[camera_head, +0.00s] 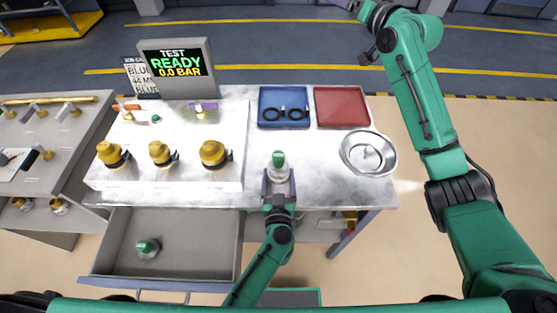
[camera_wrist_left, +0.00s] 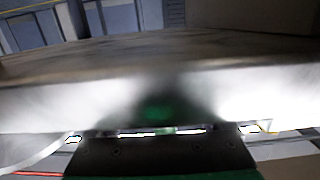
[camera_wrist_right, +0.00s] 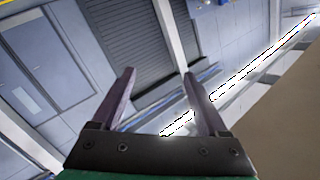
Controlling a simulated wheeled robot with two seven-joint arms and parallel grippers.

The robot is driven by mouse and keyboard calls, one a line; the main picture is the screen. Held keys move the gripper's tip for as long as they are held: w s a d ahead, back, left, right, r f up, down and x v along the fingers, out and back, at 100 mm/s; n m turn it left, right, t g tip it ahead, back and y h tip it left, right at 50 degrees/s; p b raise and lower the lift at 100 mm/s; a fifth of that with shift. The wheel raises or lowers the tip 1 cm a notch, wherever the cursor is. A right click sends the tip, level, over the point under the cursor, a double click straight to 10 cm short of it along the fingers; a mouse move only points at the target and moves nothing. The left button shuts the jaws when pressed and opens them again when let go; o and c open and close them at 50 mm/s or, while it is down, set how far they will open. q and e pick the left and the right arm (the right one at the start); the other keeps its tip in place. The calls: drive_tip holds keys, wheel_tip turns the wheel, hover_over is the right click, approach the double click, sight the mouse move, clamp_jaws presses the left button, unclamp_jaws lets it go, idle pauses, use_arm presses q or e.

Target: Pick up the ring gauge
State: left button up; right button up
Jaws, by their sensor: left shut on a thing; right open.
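My left gripper (camera_head: 279,184) is shut on a pale, green-topped piece (camera_head: 279,160) at the front edge of the white bench. In the left wrist view, a dark, blurred shape with a green patch (camera_wrist_left: 158,108) fills the space between the fingers. A similar green-topped piece (camera_head: 147,247) stands in the open drawer. Two black rings (camera_head: 285,113) lie in the blue tray (camera_head: 262,92). I cannot tell which of these is the ring gauge.
A red tray (camera_head: 341,107) and a round metal dish (camera_head: 368,153) stand on the right of the bench. Several brass fittings (camera_head: 213,154) stand on a raised block, with a display (camera_head: 177,68) behind. The open drawer (camera_head: 190,250) juts out at front left.

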use_arm(q)
drive_tip(key=shift+a, duration=0.1)
use_arm(e)
drive_tip(key=s+a+f+n+g, duration=0.3)
drive_tip(key=s+a+n+g, duration=0.15)
drive_tip(key=a, duration=0.35)
drive_tip(key=s+a+f+n+g, duration=0.4)
drive_tip(key=a+n, duration=0.2)
drive_tip(key=a, duration=0.2)
drive_tip(key=n+g+h, duration=0.6)
drive_tip(key=n+h, duration=0.3)
drive_tip(key=n, duration=0.3)
hover_over(278, 155)
wheel_tip(278, 155, down, 10)
wheel_tip(278, 155, down, 12)
drive_tip(key=shift+r, duration=0.1)
clamp_jaws()
use_arm(q)
drive_tip(key=o, duration=1)
use_arm(e)
wheel_tip(278, 155, up, 14)
